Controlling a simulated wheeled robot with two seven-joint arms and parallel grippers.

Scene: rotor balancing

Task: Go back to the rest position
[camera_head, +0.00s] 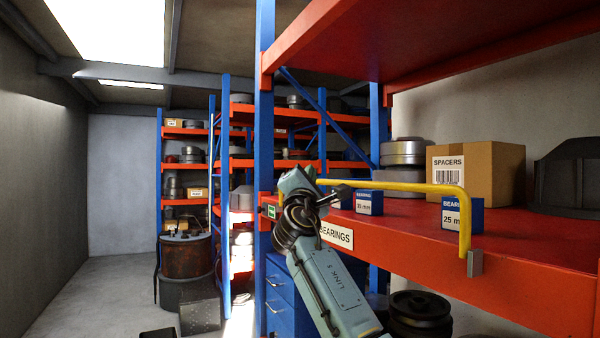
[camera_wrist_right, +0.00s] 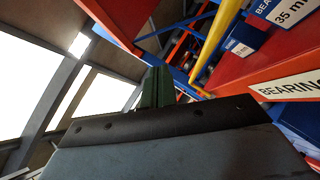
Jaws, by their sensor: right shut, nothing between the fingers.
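My right gripper (camera_wrist_right: 156,75) shows in the wrist view as two dark green fingers pressed together, with nothing between them. In the head view my right arm rises from the bottom, and its wrist end is in front of the shelf's left end, close to the yellow rail (camera_head: 405,186). I cannot tell from the picture whether it touches the rail. The fingers are hard to make out in the head view. My left gripper is in neither view.
The red shelf (camera_head: 400,235) holds blue bearing boxes (camera_head: 369,202) and a cardboard SPACERS box (camera_head: 475,170). A blue upright (camera_head: 265,120) stands behind my wrist. A blue drawer cabinet (camera_head: 279,295) is below. Open floor (camera_head: 110,295) lies at the left, beside a drum (camera_head: 187,256).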

